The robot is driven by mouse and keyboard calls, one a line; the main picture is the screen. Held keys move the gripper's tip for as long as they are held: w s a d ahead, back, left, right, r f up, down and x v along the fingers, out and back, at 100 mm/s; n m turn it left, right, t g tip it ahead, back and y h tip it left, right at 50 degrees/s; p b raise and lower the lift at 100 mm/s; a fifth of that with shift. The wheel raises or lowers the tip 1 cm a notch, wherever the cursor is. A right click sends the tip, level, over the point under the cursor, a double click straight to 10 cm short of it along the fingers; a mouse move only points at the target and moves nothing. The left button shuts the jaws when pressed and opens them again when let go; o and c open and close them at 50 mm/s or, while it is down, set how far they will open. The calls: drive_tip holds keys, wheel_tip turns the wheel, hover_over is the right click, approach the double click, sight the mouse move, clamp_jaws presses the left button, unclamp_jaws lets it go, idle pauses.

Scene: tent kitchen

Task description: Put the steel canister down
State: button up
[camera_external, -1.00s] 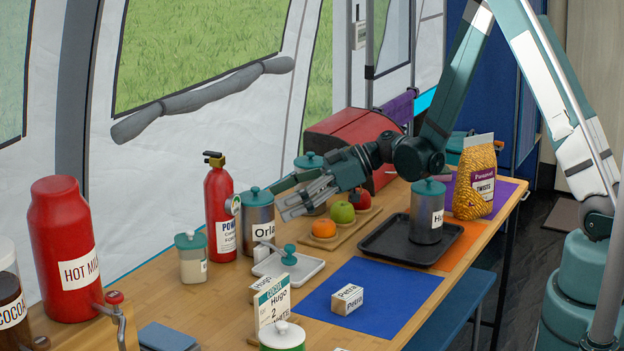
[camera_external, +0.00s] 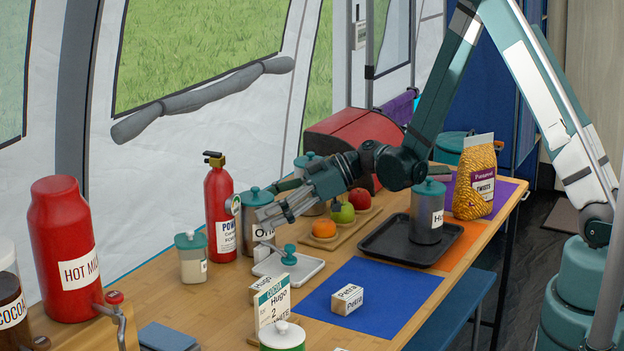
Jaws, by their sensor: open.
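Three steel canisters with teal lids stand upright on the table. One, labelled Orla (camera_external: 253,233), stands right of the red fire extinguisher. One, whose label starts "Hu" (camera_external: 424,222), stands on the black tray (camera_external: 385,250). A third (camera_external: 308,166) stands farther back, mostly hidden behind my arm. My gripper (camera_external: 267,203) is open, its fingers pointing left at the Orla canister. One finger crosses in front of that canister and covers part of its label; the other shows near its lid. I cannot tell whether they touch it.
The fire extinguisher (camera_external: 219,200) and a small lidded jar (camera_external: 191,265) stand left of the Orla canister. A light grey tray (camera_external: 305,272) lies in front. Fruit on a wooden board (camera_external: 345,232) sits to the right. The blue mat (camera_external: 395,293) has free room around a small Petra box (camera_external: 347,299).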

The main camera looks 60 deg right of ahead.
drive_tip(key=shift+x, duration=0.95)
drive_tip(key=c, duration=2)
drive_tip(key=shift+o, duration=0.2)
drive_tip(key=shift+r, duration=0.1)
wheel_tip(320, 180, up, 28)
drive_tip(key=p, duration=0.6)
